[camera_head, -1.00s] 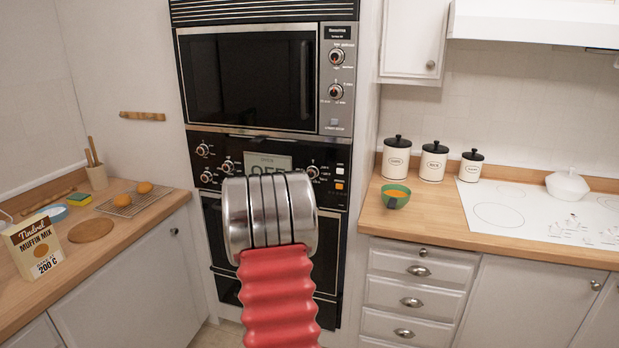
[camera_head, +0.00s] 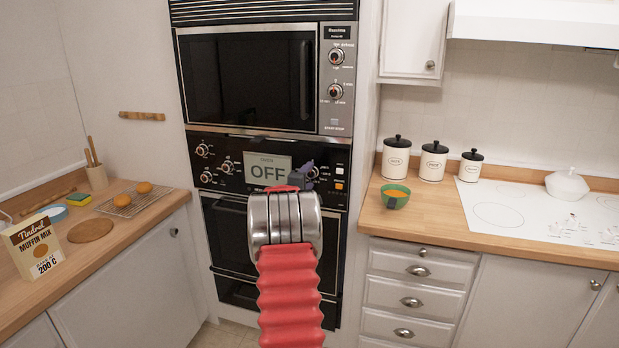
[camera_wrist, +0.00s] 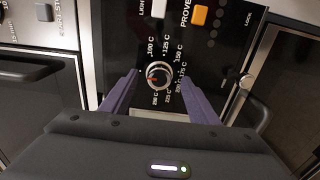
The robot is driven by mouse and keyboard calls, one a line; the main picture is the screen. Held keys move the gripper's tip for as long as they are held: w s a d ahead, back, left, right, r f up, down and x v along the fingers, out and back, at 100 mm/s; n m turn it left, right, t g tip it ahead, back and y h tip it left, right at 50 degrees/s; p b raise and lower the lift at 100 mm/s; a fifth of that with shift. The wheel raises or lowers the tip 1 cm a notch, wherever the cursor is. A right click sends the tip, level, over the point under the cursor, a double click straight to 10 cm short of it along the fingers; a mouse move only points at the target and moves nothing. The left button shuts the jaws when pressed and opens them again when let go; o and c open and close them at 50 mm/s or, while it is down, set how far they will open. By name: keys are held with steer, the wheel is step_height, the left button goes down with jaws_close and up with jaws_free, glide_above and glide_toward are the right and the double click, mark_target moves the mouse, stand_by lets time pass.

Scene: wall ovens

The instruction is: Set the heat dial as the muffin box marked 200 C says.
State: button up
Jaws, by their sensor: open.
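The muffin box (camera_head: 35,246), cream and brown and marked 200 C, stands on the left counter. The heat dial (camera_wrist: 158,76) is a small round knob with a red mark, ringed by C temperature labels on the black oven panel; the mark points left in the wrist view. The display (camera_head: 266,170) left of it reads OFF. My gripper (camera_wrist: 160,77) is open, its purple fingers on either side of the dial with gaps showing. In the head view my gripper (camera_head: 302,174) is at the panel and partly hides the dial.
Other knobs (camera_head: 228,167) sit left of the display. An orange button (camera_wrist: 199,15) and a white button (camera_wrist: 159,8) are close to the dial. An oven handle (camera_wrist: 259,77) is right of it in the wrist view. A green bowl (camera_head: 395,196) stands on the right counter.

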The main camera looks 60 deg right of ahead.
steer(key=shift+d, duration=0.65)
steer(key=shift+c, duration=0.6)
steer(key=c, duration=0.9)
